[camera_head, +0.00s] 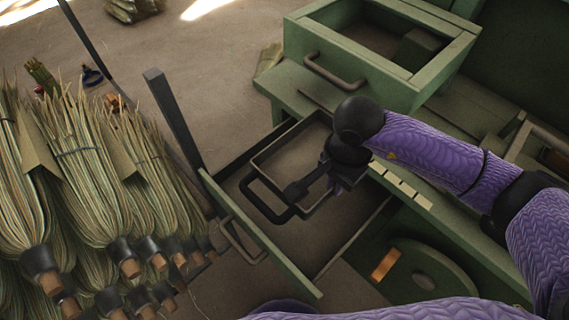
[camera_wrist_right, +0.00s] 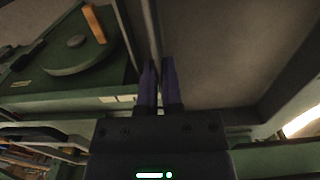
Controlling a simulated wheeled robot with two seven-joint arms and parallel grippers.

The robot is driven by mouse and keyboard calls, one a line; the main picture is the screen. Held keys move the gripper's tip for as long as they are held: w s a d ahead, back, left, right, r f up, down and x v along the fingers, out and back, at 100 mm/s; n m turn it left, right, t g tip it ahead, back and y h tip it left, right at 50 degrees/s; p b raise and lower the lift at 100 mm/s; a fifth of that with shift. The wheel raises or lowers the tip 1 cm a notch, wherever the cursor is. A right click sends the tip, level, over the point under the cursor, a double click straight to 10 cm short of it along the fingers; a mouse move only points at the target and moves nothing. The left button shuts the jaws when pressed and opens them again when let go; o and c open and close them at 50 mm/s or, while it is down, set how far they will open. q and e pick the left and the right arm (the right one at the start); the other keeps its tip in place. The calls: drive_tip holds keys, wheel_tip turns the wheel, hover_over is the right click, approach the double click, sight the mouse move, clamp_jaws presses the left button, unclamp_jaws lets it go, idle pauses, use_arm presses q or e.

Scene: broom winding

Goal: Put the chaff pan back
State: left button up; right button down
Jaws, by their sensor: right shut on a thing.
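The chaff pan (camera_head: 262,160) is a shallow grey-brown rectangular tray with a dark looped handle (camera_head: 263,201). In the head view it appears inside or just over the open lower drawer (camera_head: 262,245); I cannot tell whether it rests on the drawer floor. My right gripper (camera_head: 338,182) comes down at the pan's right side and partly hides it. In the right wrist view, my right gripper (camera_wrist_right: 158,85) has its two fingers closed on a thin upright wall, the pan's rim (camera_wrist_right: 151,35). My left gripper is not visible.
A green bench with a raised upper drawer (camera_head: 375,45) stands behind the pan. A dark post (camera_head: 175,120) rises near the drawer's left corner. A green round part (camera_head: 428,275) lies at lower right.

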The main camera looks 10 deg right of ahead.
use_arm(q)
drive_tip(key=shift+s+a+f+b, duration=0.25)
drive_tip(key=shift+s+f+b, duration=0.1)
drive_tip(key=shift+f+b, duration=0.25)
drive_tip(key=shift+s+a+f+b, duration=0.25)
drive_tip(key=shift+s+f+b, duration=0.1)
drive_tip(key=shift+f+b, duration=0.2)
use_arm(e)
wheel_tip(320, 180, down, 10)
drive_tip(key=shift+s, duration=0.2)
use_arm(q)
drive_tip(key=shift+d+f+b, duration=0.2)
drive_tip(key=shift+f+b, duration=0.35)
drive_tip(key=shift+b, duration=0.1)
use_arm(e)
drive_tip(key=shift+f, duration=0.55)
drive_tip(key=c, duration=0.8)
unclamp_jaws()
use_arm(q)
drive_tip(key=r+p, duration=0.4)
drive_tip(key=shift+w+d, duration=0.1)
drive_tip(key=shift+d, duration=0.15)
use_arm(e)
wheel_tip(320, 180, up, 13)
drive_tip(key=shift+r, duration=0.2)
